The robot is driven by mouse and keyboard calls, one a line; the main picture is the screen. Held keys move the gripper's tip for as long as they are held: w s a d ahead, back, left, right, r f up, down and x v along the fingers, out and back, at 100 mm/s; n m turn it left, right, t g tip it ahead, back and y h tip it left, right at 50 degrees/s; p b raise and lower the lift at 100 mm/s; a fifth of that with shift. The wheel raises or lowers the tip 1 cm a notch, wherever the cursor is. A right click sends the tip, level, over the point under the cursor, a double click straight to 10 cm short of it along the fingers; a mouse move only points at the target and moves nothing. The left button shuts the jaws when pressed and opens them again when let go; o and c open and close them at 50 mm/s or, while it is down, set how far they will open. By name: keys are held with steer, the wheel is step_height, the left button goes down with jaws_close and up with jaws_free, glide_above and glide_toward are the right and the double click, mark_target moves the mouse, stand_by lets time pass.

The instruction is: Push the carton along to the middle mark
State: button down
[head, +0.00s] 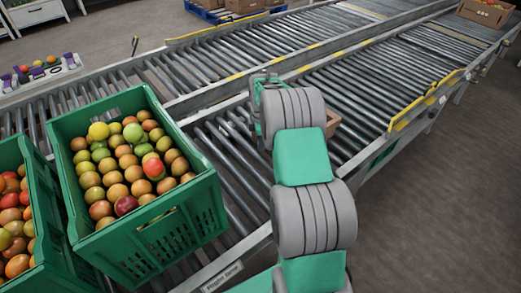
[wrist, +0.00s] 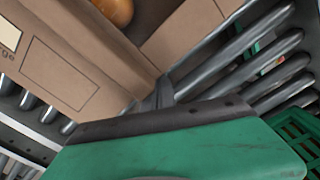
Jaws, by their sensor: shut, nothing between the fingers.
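The brown cardboard carton (wrist: 75,65) fills the upper left of the wrist view, with a printed side and an orange-red fruit inside. In the head view only a small brown part of the carton (head: 333,122) shows on the rollers, behind my arm. My gripper (wrist: 163,92) is shut and empty, its tips close against the carton's near corner; I cannot tell if they touch. In the head view my arm hides the fingers. I cannot make out for sure which marking is the middle mark; short yellow marks (head: 313,46) show along the rail between the lanes.
A yellow guard (head: 425,100) edges the lane at right. Another fruit carton (head: 486,12) sits at the far right end. Rollers (head: 380,80) between are clear.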

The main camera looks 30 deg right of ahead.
steer(key=shift+w+d, duration=0.35)
steer(key=shift+d, duration=1.5)
steer(key=shift+w+d, duration=0.35)
steer(key=shift+d, duration=1.45)
steer(key=shift+w+d, duration=0.35)
steer(key=shift+d, duration=1.5)
